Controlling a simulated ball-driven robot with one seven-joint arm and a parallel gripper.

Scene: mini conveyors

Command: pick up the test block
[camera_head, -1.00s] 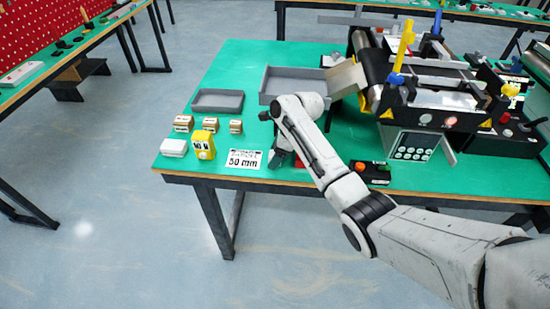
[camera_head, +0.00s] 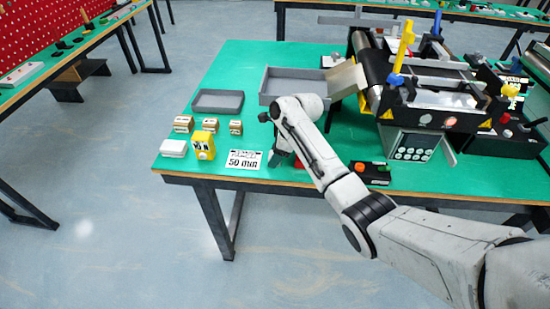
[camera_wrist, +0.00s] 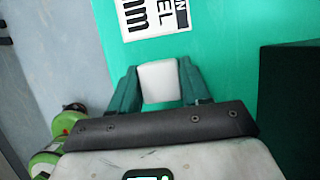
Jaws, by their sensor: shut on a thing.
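The test block appears as a small white block (camera_wrist: 158,84) between the two green-tinted fingers of my gripper (camera_wrist: 158,66) in the wrist view. The fingers touch it on both sides, and my gripper is shut on it. In the head view my gripper (camera_head: 273,159) is low at the front edge of the green table, just right of the white 50 mm card. There the block is hidden behind the wrist. I cannot tell whether the block touches the table.
The 50 mm card (camera_head: 243,160) lies flat beside my gripper. Left are a yellow block (camera_head: 203,145), a white box (camera_head: 173,148) and several small brown boxes. Grey trays (camera_head: 217,101) lie behind. A black control box (camera_head: 371,172) and the conveyor machine (camera_head: 425,112) stand right.

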